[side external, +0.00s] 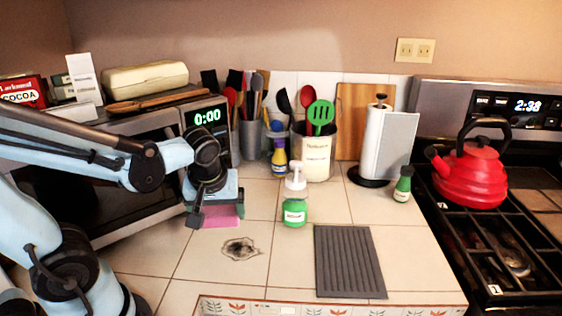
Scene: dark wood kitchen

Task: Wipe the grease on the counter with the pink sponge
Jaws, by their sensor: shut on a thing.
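The pink sponge (222,216) is at the lower end of my gripper (217,207), in front of the microwave. My gripper is shut on the sponge, and its fingers hide part of it. I cannot tell whether the sponge touches the counter. The grease (241,249) is a dark, irregular stain on the tiled counter (193,265). It lies nearer the camera than my gripper and slightly to its right.
A green soap bottle (295,208) stands right of my gripper, and a dark ridged mat (349,262) lies right of the grease. The microwave (150,190) is behind my arm. The stove (495,235) with a red kettle (470,175) is at the right. Counter around the grease is clear.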

